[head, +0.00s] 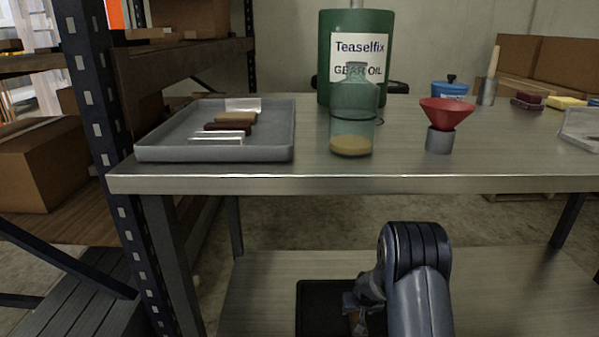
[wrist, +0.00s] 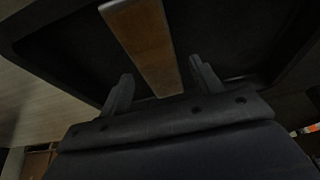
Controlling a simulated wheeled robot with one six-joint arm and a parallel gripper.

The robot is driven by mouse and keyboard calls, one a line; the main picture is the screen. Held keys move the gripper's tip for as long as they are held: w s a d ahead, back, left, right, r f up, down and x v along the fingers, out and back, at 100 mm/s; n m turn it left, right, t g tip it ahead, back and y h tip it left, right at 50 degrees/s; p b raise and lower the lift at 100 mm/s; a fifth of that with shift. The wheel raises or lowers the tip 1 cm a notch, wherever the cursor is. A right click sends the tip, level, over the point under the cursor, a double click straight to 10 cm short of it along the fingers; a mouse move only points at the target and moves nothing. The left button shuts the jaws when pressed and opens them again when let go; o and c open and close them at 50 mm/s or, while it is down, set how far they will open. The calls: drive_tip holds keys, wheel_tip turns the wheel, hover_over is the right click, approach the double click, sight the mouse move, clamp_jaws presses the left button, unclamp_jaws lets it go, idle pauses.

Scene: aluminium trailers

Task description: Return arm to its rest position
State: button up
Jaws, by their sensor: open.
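My arm bends down in front of the table in the head view, and its forearm fills the bottom centre. My gripper (wrist: 162,80) is open in the wrist view, with one finger on either side of a brown bar (wrist: 145,40). The bar has pale edges and lies in a black tray (wrist: 75,55). I cannot tell whether the fingers touch it. In the head view the black tray (head: 312,300) shows low beside my arm, with a small brown part of the bar partly hidden by my gripper.
The metal table (head: 270,183) stands ahead. It carries a grey tray (head: 165,153) with several bars, a glass bottle (head: 352,120), a red funnel (head: 447,112) in a grey holder and a green oil drum (head: 328,40). A dark shelf post (head: 97,110) stands at left.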

drive_tip(key=shift+r, duration=0.5)
